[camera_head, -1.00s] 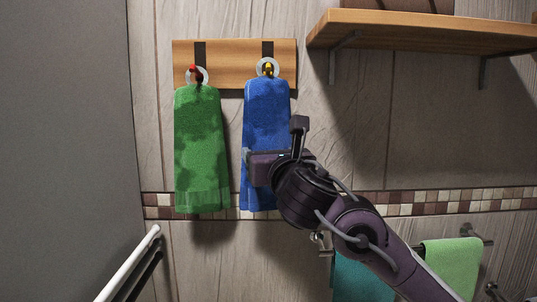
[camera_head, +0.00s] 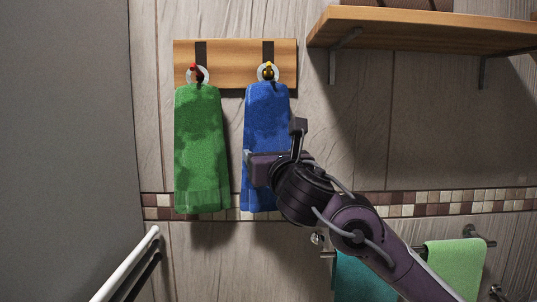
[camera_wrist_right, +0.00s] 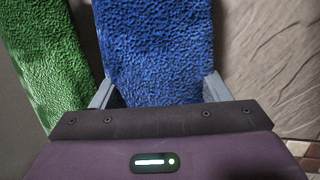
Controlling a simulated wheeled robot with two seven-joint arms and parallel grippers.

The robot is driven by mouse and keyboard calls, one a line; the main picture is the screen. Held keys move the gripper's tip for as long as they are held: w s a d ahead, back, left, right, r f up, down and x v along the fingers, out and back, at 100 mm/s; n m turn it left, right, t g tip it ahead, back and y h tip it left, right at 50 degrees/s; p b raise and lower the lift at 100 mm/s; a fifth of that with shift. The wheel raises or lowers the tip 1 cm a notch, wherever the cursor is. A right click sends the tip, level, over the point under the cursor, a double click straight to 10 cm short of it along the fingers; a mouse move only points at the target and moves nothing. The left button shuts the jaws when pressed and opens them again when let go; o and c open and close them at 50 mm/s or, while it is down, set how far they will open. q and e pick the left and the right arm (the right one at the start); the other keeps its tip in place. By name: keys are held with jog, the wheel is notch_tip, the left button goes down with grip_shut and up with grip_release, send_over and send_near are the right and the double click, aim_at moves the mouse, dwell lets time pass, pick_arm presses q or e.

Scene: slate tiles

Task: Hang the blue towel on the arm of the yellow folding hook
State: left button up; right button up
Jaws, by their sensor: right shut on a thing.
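The blue towel (camera_head: 266,112) is upright in front of the wooden board, its top just below the yellow folding hook (camera_head: 268,71). Whether its loop is around the hook's arm is too small to tell. My right gripper (camera_head: 262,168) is shut on the blue towel at its lower half. In the right wrist view the blue towel (camera_wrist_right: 157,50) runs between the two grey fingers of the right gripper (camera_wrist_right: 158,92). My left gripper is not in view.
A green towel (camera_head: 200,140) hangs at the red hook (camera_head: 195,72) to the left. Both hooks are on the wooden board (camera_head: 230,62). A wooden shelf (camera_head: 430,30) is at upper right. A teal towel (camera_head: 362,278) and a light green towel (camera_head: 455,265) hang at lower right.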

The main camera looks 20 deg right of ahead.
jog(key=o, duration=1.1)
jog(key=s, duration=0.2)
jog(key=s+f, duration=0.1)
jog(key=s, duration=0.5)
jog(key=shift+a+f+b, duration=0.1)
jog(key=shift+f+b, duration=0.05)
jog(key=shift+b, duration=0.25)
